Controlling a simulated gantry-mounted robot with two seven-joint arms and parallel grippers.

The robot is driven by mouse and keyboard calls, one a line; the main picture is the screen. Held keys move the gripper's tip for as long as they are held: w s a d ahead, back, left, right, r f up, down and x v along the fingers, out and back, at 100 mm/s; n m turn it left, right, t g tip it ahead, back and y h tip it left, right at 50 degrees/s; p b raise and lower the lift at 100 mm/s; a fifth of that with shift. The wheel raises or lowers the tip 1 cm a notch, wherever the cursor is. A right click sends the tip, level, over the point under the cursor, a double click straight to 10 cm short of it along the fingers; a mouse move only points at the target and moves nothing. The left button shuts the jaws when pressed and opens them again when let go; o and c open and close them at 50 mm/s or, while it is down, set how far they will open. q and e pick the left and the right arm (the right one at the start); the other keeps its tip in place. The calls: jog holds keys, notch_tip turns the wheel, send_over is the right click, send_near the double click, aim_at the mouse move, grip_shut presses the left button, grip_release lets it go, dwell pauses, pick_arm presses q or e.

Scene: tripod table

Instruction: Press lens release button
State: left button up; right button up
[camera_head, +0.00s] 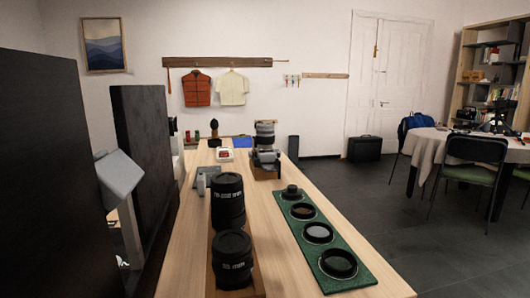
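A grey camera body (265,156) with a large lens (265,133) sits on a wooden block towards the far end of the long wooden table (271,226). The lens release button is too small to make out. Two black lenses stand in the near middle of the table, a nearer one (232,262) and one behind it (228,203). Neither gripper can be made out. A light grey angular part (119,176) shows between dark panels at left, but I cannot tell what it is.
A green mat (343,284) with several round lens items lies along the table's right side. Small items, a white-and-red box (225,155) and a blue item (243,142) crowd the far end. Dark panels (148,160) stand close on the left. Bare wood shows between lenses and mat.

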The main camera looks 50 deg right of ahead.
jog(key=shift+d, duration=0.15)
grip_shut()
dwell(1.4)
